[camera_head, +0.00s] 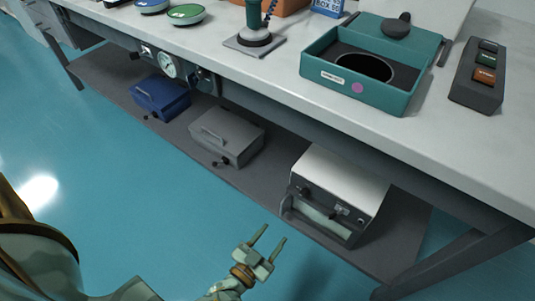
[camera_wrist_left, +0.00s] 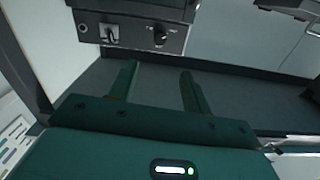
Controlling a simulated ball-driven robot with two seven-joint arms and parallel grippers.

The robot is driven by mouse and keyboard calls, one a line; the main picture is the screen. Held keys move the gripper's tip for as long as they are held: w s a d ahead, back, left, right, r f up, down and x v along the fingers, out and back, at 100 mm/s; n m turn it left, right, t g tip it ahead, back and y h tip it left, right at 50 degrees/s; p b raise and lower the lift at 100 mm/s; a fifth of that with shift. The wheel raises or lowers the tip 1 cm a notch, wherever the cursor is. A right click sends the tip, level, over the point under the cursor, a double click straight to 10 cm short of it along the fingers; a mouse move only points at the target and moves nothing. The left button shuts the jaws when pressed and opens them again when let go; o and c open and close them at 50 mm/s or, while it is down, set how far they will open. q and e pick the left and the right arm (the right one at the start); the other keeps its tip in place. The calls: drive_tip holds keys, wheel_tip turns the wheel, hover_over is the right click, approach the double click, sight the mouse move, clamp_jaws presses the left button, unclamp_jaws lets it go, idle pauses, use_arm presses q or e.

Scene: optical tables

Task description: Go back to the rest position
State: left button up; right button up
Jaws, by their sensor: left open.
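My left gripper (camera_head: 272,234) is low in front of the optical table, over the blue floor. Its two fingers are apart with nothing between them. In the left wrist view the gripper (camera_wrist_left: 157,72) is also open and empty, its fingers pointing at a dark grey surface. My left arm comes in from the lower left and is only partly in view. My right gripper does not show.
The table top (camera_head: 270,65) bears a green box (camera_head: 350,88) and a dark button block (camera_head: 477,85). The shelf below (camera_head: 265,170) holds a blue case (camera_head: 160,97), a grey case (camera_head: 226,137) and a white-topped unit (camera_head: 337,180) near my gripper. Blue floor (camera_head: 130,180) is clear at left.

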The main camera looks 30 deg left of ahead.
use_arm(q)
drive_tip(key=shift+s, duration=0.3)
idle(0.4)
